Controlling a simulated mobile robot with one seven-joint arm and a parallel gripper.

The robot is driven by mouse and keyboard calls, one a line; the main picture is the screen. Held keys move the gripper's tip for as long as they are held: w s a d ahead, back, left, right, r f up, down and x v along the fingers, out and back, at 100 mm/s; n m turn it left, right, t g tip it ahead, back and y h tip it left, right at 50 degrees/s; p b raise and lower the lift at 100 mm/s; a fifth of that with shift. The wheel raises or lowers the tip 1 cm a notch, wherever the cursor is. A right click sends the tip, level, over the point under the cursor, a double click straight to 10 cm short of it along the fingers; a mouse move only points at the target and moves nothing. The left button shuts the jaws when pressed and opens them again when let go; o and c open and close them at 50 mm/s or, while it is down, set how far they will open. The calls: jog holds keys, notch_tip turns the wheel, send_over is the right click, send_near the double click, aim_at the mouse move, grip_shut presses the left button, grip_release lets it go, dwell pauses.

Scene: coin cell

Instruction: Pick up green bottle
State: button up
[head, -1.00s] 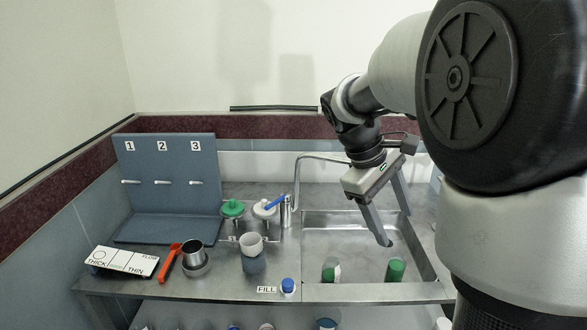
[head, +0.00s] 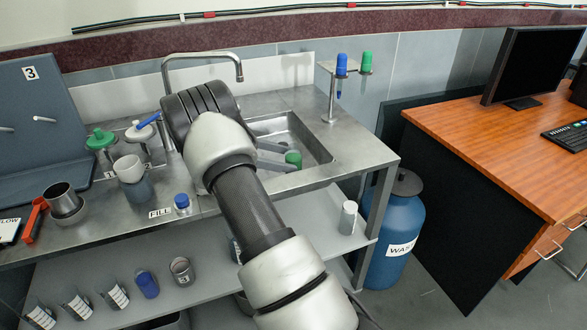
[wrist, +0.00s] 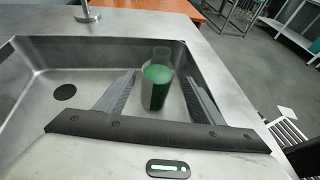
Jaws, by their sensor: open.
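A green bottle (wrist: 156,85) stands in the sink, between the two open fingers of my gripper (wrist: 161,82) in the wrist view. Its top is green, and a greyish, partly see-through part shows around it. In the head view a green top (head: 293,158) shows in the sink beside my gripper's fingers (head: 277,164), and my arm hides much of the sink's left side. I cannot tell whether the fingers touch the bottle. My gripper is open and empty.
Steel sink walls (head: 318,143) surround the bottle closely. A stand (head: 331,100) behind the sink holds a blue and a green bottle. A cup (head: 129,168), a faucet (head: 200,57) and a blue-capped bottle (head: 182,203) are to the left. A drain (wrist: 64,92) shows in the sink.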

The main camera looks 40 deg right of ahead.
jog(key=x, duration=0.2)
jog(key=b+x, duration=0.1)
jog(key=x, duration=0.3)
jog(key=shift+w+d+f+b, duration=0.15)
jog(key=shift+d+f+b, duration=0.05)
jog(key=shift+f+b, duration=0.2)
jog(key=shift+s+d+f, duration=0.1)
jog(key=shift+s+d, duration=0.1)
jog(key=shift+d, duration=0.25)
jog(key=shift+c, duration=0.2)
jog(key=c, duration=1.1)
jog(key=shift+c, duration=0.7)
